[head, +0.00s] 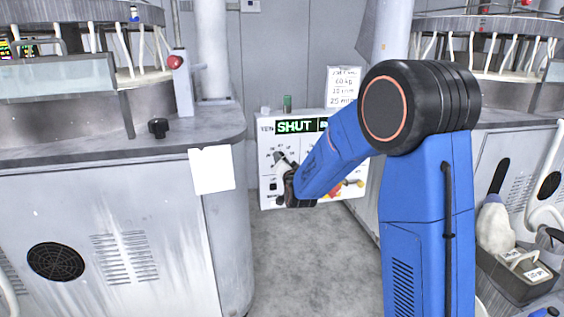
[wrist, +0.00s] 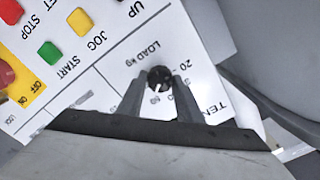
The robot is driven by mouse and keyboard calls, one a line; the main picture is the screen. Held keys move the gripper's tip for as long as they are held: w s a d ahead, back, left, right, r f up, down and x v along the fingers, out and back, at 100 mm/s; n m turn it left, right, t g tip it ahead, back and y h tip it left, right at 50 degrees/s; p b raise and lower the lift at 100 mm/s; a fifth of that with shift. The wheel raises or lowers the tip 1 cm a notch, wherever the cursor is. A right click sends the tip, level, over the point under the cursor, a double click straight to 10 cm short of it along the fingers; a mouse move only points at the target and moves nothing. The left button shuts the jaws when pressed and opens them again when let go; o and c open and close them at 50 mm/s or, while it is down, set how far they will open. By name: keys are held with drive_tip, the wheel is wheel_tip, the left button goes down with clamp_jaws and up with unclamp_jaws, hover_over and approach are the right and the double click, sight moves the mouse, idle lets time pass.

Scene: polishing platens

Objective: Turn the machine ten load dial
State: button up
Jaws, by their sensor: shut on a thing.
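The load dial (wrist: 159,78) is a small round black knob with a white pointer mark, on a white panel beside the words "LOAD kg" in the wrist view. My gripper (wrist: 160,86) has its two grey fingers on either side of the knob, shut on it. In the head view my gripper (head: 291,190) is at the left part of the white control panel (head: 268,157), and the dial there is hidden behind it. The panel's display (head: 296,126) reads "SHUT" in green.
In the wrist view, a green START button (wrist: 51,53), a yellow JOG button (wrist: 79,20) and a red knob (wrist: 5,73) sit left of the dial. A grey machine cabinet (head: 110,235) stands left of the panel, another machine stands right. Grey floor (head: 300,245) lies open between them.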

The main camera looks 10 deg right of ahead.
drive_tip(key=m, duration=0.5)
drive_tip(key=shift+m, duration=0.3)
idle(0.4)
drive_tip(key=o, duration=1)
drive_tip(key=shift+o, duration=0.2)
drive_tip(key=s, duration=1.7)
drive_tip(key=shift+s, duration=0.25)
